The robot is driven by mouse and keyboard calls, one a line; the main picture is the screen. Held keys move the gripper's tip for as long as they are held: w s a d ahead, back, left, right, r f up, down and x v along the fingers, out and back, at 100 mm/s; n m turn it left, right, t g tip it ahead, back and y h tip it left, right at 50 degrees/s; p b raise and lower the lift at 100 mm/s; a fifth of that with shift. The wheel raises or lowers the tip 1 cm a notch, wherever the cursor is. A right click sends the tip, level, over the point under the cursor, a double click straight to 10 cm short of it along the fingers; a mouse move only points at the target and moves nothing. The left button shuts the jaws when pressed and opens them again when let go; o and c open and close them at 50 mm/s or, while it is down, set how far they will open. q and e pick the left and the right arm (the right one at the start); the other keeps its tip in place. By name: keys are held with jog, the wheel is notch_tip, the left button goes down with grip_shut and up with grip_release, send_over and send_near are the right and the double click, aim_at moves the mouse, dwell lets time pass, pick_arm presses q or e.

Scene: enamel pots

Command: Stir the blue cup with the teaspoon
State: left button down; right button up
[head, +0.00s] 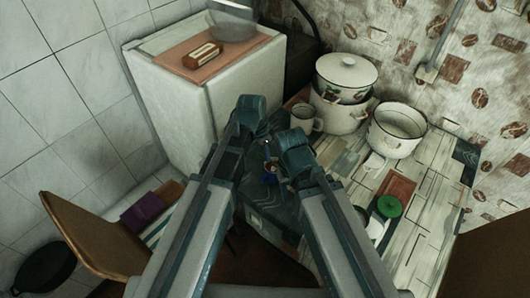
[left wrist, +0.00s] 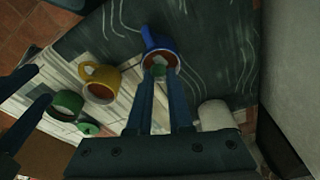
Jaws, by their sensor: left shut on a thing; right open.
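The blue cup (left wrist: 152,40) has a brown inside and stands on the dark patterned part of the table. In the head view the blue cup (head: 270,168) shows small between my two arms. My left gripper (left wrist: 159,75) is shut on a small greenish thing over the cup's near rim. It is probably the teaspoon (left wrist: 158,71), whose lower part I cannot make out. In the head view my left gripper (head: 266,147) is mostly hidden by its wrist. My right gripper (left wrist: 32,92) is open and empty, off to the left in the left wrist view.
A yellow mug (left wrist: 99,84) and a green mug (left wrist: 66,104) stand near the blue cup. A white mug (head: 305,119), an enamel pot with lid (head: 345,70) and an open white pot (head: 397,130) stand behind. A white cabinet (head: 200,110) borders the table on the left.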

aim_at(271, 174)
pick_arm(q)
jog(key=shift+f+b, duration=2.3)
jog(key=shift+f, duration=0.25)
